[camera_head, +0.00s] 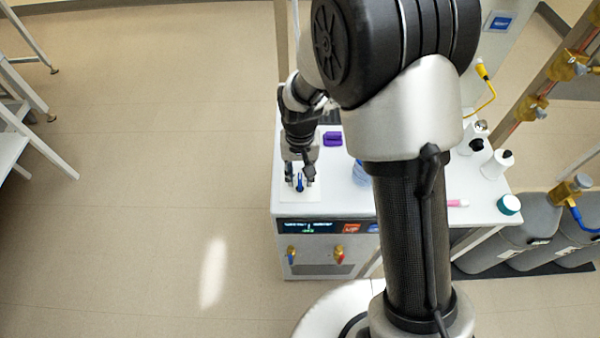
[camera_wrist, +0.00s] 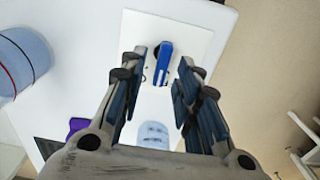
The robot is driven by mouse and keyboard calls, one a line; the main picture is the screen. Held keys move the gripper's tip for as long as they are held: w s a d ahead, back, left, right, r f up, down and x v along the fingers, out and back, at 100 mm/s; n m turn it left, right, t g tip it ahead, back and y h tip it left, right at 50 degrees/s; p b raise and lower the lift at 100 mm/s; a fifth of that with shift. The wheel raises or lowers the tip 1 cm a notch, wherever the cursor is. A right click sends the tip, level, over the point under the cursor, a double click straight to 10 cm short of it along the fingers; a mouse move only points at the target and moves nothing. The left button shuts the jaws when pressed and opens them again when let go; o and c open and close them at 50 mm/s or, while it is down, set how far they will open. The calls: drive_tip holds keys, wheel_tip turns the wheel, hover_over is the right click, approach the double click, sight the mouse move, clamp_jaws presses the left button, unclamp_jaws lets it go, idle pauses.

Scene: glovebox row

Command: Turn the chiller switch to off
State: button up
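The chiller switch is a blue lever knob (camera_wrist: 165,62) on a square white plate (camera_wrist: 190,33) in the wrist view. In the head view the blue knob (camera_head: 300,183) sits on top of the white chiller (camera_head: 312,257), near its front left corner. My gripper (camera_head: 300,170) points down just above the knob. In the wrist view my gripper (camera_wrist: 162,72) is open, with one finger on each side of the knob and visible gaps to both. The knob lies lengthwise between the fingers. I cannot tell how far the fingertips reach down beside it.
A purple object (camera_head: 333,139) and a blue-tinted container (camera_head: 360,173) stand near my gripper. The chiller front has a dark display (camera_head: 307,227) and valves. White bottles (camera_head: 497,164) and a teal-lidded jar (camera_head: 509,204) are at the right.

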drive_tip(key=shift+c, duration=0.5)
clamp_jaws()
drive_tip(key=shift+n, duration=0.3)
drive_tip(key=shift+a+n+p, duration=0.15)
drive_tip(key=shift+n+p, duration=0.25)
drive_tip(key=shift+n, duration=0.95)
drive_tip(key=shift+a+n+p, duration=0.15)
drive_tip(key=shift+n+p, duration=0.25)
drive_tip(key=shift+n, duration=0.95)
drive_tip(key=shift+o, duration=0.5)
unclamp_jaws()
drive_tip(key=shift+s, duration=0.1)
